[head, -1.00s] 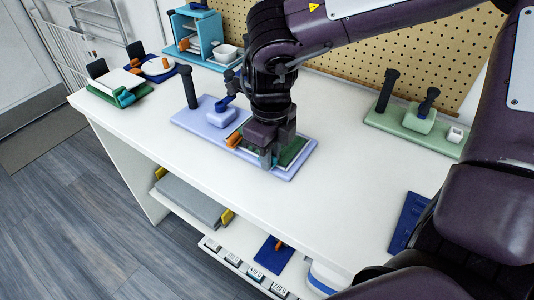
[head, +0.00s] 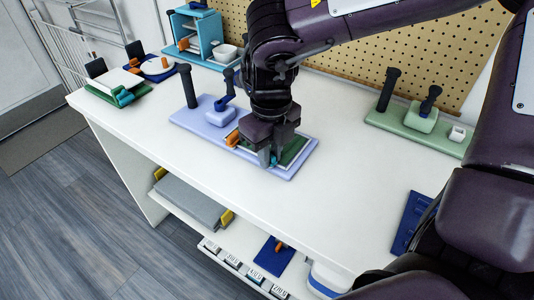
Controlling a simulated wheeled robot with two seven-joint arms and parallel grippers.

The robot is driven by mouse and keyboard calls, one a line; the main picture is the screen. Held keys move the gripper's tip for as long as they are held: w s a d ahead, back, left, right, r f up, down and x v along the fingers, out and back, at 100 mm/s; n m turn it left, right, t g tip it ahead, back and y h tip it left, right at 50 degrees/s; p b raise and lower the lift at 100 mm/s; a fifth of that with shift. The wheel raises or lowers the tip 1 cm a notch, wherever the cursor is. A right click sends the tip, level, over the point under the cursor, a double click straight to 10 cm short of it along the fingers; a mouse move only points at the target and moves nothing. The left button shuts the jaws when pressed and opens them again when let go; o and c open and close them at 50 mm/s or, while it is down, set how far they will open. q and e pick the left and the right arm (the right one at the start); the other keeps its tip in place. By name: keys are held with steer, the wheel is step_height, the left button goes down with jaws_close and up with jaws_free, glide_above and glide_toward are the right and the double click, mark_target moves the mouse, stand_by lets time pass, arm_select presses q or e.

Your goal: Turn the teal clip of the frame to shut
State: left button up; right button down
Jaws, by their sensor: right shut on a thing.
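The frame (head: 293,151) has a dark green panel with a pale edge and lies on a lavender board (head: 306,163) on the bench. An orange clip (head: 233,139) shows at its left side. My right gripper (head: 272,160) points down at the near edge of the frame. It is shut on the small teal clip (head: 273,161), which is mostly hidden between the fingers. The clip's exact angle cannot be told. The gripper and wrist also cover the middle of the frame. My left gripper is not in view.
A black post (head: 187,86) and a lavender block with a blue handle (head: 220,114) stand on the same board, left of my wrist. A green board (head: 452,150) with another post is at the right. The white bench top (head: 350,180) is clear between them.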

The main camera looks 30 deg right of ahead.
steer(key=shift+f+m+b, duration=0.1)
steer(key=shift+m+b, duration=0.45)
steer(key=shift+m, duration=0.85)
steer(key=shift+m+b, duration=0.5)
steer(key=shift+m, duration=0.9)
